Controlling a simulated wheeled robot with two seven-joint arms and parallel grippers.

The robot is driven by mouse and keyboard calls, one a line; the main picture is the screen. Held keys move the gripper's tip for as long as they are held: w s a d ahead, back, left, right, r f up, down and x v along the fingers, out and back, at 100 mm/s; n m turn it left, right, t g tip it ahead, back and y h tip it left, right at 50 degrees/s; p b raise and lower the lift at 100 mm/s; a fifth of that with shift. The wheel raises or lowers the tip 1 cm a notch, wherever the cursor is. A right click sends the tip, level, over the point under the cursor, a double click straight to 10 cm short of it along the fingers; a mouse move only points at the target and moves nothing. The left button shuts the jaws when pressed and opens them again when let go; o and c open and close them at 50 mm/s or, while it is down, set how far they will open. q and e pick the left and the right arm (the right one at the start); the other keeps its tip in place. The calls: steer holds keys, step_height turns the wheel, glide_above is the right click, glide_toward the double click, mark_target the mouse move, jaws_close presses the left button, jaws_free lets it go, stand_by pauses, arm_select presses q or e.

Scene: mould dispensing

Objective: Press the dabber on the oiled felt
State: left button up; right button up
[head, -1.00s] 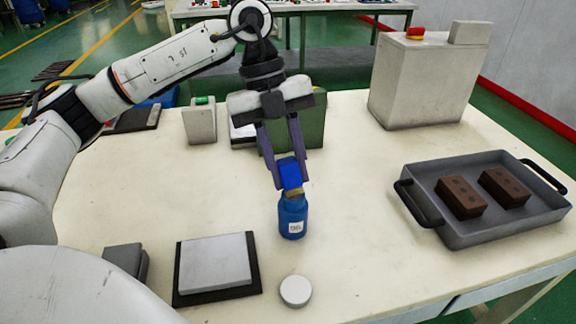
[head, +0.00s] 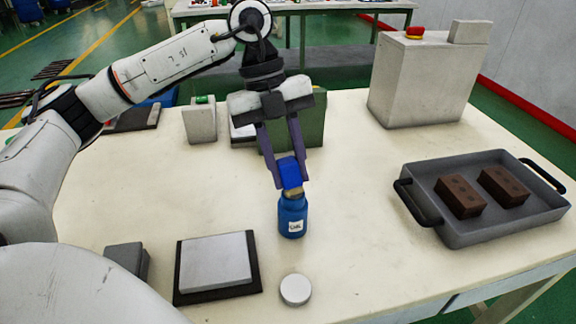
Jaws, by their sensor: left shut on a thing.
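My left gripper (head: 280,182) is shut on a blue block with a tan lower part (head: 292,191), which looks like the dabber. It points downward over the table. The tan part overlaps the top of a blue bottle (head: 292,218) with a white label; I cannot tell whether they touch. The bottle stands upright, and its mouth is hidden. A pale grey slab on a dark base (head: 217,263) lies to the front left; I cannot tell whether it is the oiled felt. My right gripper is not in view.
A white disc (head: 296,289) lies in front of the bottle. A grey tray (head: 462,234) with two brown blocks stands at right. A large grey box (head: 420,85) stands behind, with a green box (head: 312,128) behind my gripper. The table between bottle and tray is clear.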

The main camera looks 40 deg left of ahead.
mark_target(292, 161)
arm_select(q)
step_height(292, 161, up, 2)
steer(key=shift+p, duration=1)
step_height(292, 161, up, 3)
steer(key=shift+f+p, duration=0.1)
steer(key=shift+p, duration=1.15)
steer(key=shift+r+p, duration=1)
steer(key=shift+r, duration=0.05)
